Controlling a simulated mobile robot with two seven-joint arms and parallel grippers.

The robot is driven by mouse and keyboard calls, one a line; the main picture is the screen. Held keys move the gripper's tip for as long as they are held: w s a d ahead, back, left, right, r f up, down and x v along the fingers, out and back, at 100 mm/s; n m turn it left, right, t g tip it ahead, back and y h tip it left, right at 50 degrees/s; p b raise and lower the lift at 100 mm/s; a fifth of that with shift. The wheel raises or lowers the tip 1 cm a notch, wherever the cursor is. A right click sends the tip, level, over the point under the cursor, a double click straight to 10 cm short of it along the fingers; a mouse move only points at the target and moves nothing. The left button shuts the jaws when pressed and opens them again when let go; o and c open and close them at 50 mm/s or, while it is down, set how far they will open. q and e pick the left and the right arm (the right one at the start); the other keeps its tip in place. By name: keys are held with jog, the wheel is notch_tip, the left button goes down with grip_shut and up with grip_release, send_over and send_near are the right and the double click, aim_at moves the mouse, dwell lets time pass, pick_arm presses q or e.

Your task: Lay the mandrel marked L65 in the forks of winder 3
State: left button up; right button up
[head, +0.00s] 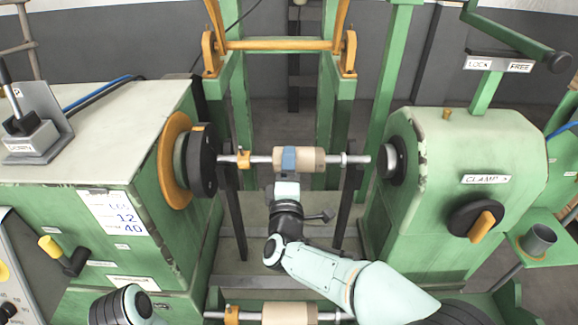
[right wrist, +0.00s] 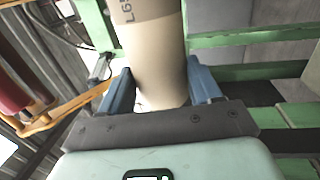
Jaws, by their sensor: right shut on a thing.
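The mandrel (head: 313,158) is a beige cylinder on a steel shaft with an orange collar at left and a pale one at right. It lies level across the winder. In the right wrist view the mandrel (right wrist: 153,50) shows a partly cut-off mark that reads like L65. My right gripper (head: 288,160) is shut around its middle; the blue fingers of the gripper (right wrist: 160,82) flank it. Two dark upright forks (head: 234,215) (head: 348,208) stand near the shaft's ends; I cannot tell whether the shaft touches them. My left gripper is out of view.
A black chuck with an orange disc (head: 174,160) is at left, a dark tailstock nose (head: 393,160) at right. A second mandrel (head: 290,314) lies at the bottom edge. A yellow crossbar (head: 280,45) spans behind. A spec card (head: 113,213) is on the left housing.

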jog(key=o, duration=1.6)
jog(key=shift+f, duration=0.25)
jog(key=s, duration=0.4)
jog(key=s+f, duration=0.1)
jog(key=s, duration=0.8)
jog(key=shift+s+a+f+b, duration=0.1)
jog(key=shift+a+f+b, duration=0.1)
jog(key=shift+f+b, duration=0.15)
jog(key=shift+f, duration=0.1)
